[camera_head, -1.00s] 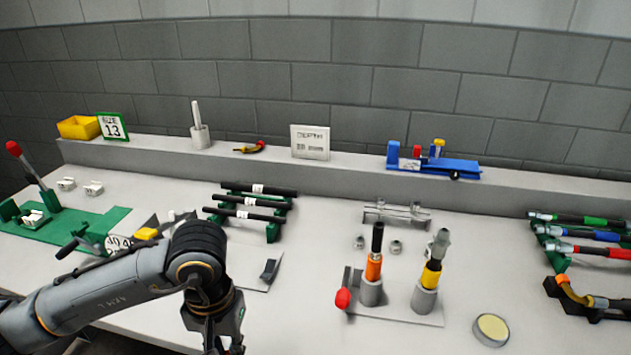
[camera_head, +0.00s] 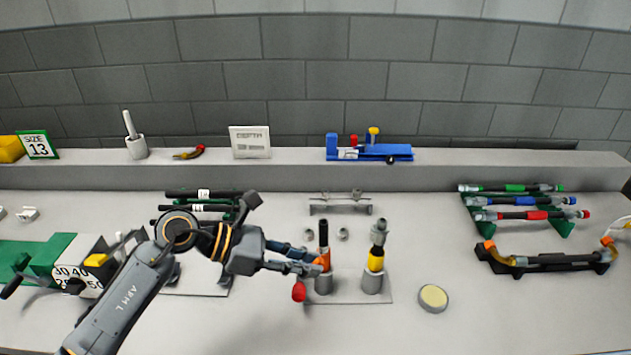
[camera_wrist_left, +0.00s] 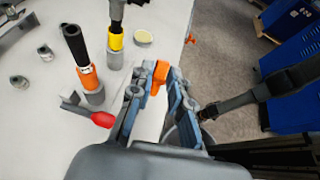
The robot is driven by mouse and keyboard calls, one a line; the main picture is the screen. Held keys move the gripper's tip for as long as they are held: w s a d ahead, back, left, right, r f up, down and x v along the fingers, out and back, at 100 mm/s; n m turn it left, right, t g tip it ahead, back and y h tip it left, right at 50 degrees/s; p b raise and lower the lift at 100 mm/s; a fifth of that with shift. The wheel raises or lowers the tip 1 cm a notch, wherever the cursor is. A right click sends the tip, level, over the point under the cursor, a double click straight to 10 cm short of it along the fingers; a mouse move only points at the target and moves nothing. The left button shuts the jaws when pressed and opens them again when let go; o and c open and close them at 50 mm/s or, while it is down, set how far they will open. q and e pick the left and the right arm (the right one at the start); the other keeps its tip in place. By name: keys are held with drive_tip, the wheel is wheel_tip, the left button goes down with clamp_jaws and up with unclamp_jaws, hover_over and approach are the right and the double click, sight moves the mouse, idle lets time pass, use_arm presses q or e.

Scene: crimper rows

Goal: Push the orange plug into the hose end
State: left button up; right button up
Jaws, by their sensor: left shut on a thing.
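My left gripper (camera_head: 322,266) is shut on a small orange plug (camera_wrist_left: 160,72), seen between the fingertips in the left wrist view (camera_wrist_left: 161,84). In the head view the fingers point right, and the plug cannot be told from the orange-banded tool (camera_head: 324,237) behind them. A dark hose (camera_head: 550,262) with an orange left end (camera_head: 490,246) lies in a black cradle (camera_head: 530,271) at the right, well apart from the gripper. I cannot tell whether it is the task's hose.
Two upright tools, orange-banded and yellow-banded (camera_head: 377,258), stand in grey cups near the fingers, with a red knob (camera_head: 299,291) beside them. A round yellowish pad (camera_head: 433,297) lies to the right. Racked coloured hoses (camera_head: 520,201) stand behind the cradle. The front right tabletop is clear.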

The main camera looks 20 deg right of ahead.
use_arm(q)
drive_tip(key=w+d+r+n+t+h+p, duration=0.3)
drive_tip(key=w+r+n+t, duration=0.5)
drive_tip(key=t, duration=0.6)
drive_tip(key=shift+w+d+n+p, duration=0.45)
drive_tip(key=shift+w+d+n, duration=0.15)
drive_tip(key=shift+w+d, duration=0.3)
drive_tip(key=shift+s+f+h, duration=0.1)
drive_tip(key=shift+f+h, duration=0.05)
drive_tip(key=shift+h, duration=0.15)
wheel_tip(320, 180, down, 6)
drive_tip(key=b, duration=0.5)
drive_tip(key=shift+s+r, duration=0.1)
drive_tip(key=shift+r, duration=0.1)
drive_tip(key=shift+f+b, duration=1.5)
drive_tip(key=shift+f, duration=0.05)
